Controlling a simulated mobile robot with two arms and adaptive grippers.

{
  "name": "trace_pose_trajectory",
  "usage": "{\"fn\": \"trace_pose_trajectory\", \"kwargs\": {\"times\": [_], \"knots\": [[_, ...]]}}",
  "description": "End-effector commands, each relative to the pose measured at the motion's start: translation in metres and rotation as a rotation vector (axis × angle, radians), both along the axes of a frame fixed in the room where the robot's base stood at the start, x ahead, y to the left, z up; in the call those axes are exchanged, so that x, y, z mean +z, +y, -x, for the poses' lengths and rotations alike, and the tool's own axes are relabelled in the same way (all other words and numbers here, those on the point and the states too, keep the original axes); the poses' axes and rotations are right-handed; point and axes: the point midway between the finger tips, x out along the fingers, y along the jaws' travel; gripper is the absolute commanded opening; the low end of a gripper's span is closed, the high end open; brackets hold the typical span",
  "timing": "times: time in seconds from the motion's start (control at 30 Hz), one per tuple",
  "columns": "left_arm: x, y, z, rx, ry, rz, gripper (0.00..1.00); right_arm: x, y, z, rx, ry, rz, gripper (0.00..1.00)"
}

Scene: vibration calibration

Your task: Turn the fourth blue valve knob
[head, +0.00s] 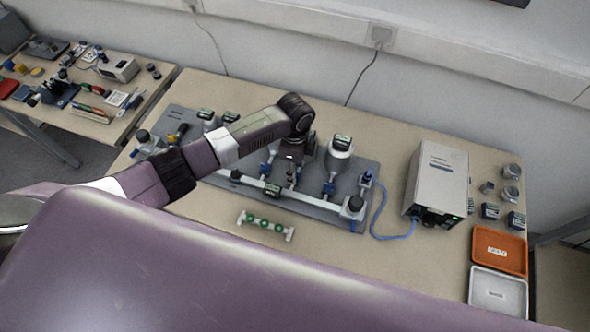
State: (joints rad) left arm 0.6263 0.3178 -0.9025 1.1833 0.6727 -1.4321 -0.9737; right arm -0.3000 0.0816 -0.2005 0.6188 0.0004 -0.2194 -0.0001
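A grey base plate (372,166) on the table carries a pipe rig with several small blue valve knobs. One blue knob (265,168) is just left of my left gripper, another blue knob (328,188) is to its right, and a blue part (366,178) sits at the plate's right end. My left gripper (291,182) points down over the rig between the first two knobs. Its fingers are small and dark, so I cannot tell whether they are open or touching anything. My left arm hides part of the rig's left half. My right gripper is not in view.
A grey box (438,180) with a blue cable stands right of the plate. An orange tray (499,250) and a white tray (498,291) lie at the right edge. A small rack with green parts (265,224) lies in front. Another cluttered table is at left.

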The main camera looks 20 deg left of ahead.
Motion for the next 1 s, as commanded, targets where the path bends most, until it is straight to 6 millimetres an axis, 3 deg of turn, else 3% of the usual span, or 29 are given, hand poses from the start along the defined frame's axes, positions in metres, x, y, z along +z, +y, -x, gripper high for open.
{"fn": "trace_pose_trajectory", "kwargs": {"times": [0.3,0.5,0.67,1.0], "knots": [[0.066,0.0,-0.002,-0.001,-0.006,0.001,0.39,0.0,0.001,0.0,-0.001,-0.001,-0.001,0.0],[0.097,0.0,-0.001,0.0,-0.004,0.001,0.39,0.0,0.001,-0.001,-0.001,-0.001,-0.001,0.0],[0.107,0.0,-0.001,0.0,-0.003,0.0,0.39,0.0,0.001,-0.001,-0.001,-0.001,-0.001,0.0],[0.107,0.0,-0.001,0.001,-0.002,0.0,0.39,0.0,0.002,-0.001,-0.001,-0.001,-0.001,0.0]]}}
